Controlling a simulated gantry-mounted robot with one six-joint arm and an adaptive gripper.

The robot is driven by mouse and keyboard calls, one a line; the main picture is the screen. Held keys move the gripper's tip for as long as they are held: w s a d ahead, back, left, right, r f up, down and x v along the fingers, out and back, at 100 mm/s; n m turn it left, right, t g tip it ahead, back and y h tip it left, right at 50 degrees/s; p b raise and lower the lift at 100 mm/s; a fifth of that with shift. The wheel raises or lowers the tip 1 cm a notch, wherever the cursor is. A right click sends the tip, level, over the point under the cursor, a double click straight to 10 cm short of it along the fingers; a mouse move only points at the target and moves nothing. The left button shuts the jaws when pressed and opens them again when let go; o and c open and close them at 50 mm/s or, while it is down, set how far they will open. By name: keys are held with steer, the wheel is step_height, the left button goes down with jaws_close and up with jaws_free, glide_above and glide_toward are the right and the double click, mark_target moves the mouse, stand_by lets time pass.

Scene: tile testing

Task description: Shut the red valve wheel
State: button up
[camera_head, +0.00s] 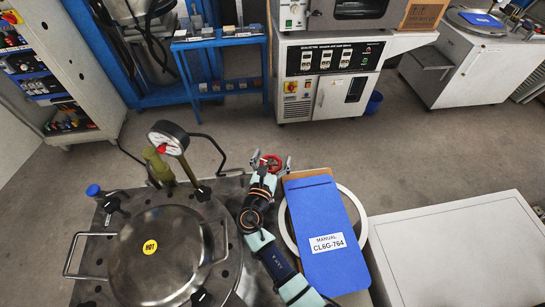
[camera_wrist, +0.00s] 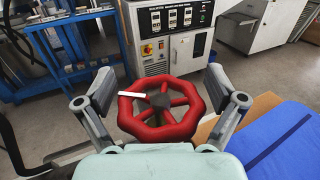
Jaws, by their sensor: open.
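The red valve wheel (camera_wrist: 160,112) is large in the middle of the wrist view, with several spokes, a dark hub and a white mark on its left side. In the head view the wheel (camera_head: 271,164) is small, at the far edge of the metal plate. My gripper (camera_wrist: 160,95) is open, with one finger on each side of the wheel. Gaps show between both fingers and the rim, so they seem apart from it. In the head view my gripper (camera_head: 270,165) reaches over the wheel from the near side. The valve body under the wheel is mostly hidden.
A steel vessel lid (camera_head: 160,255) with a yellow HOT label and a pressure gauge (camera_head: 168,138) stand left of my arm. A blue manual (camera_head: 327,235) lies on a brown board to the right, close to my gripper. A white box (camera_head: 465,255) is further right.

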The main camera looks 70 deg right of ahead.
mark_target(273, 157)
step_height(273, 157, up, 10)
stand_by(0.4)
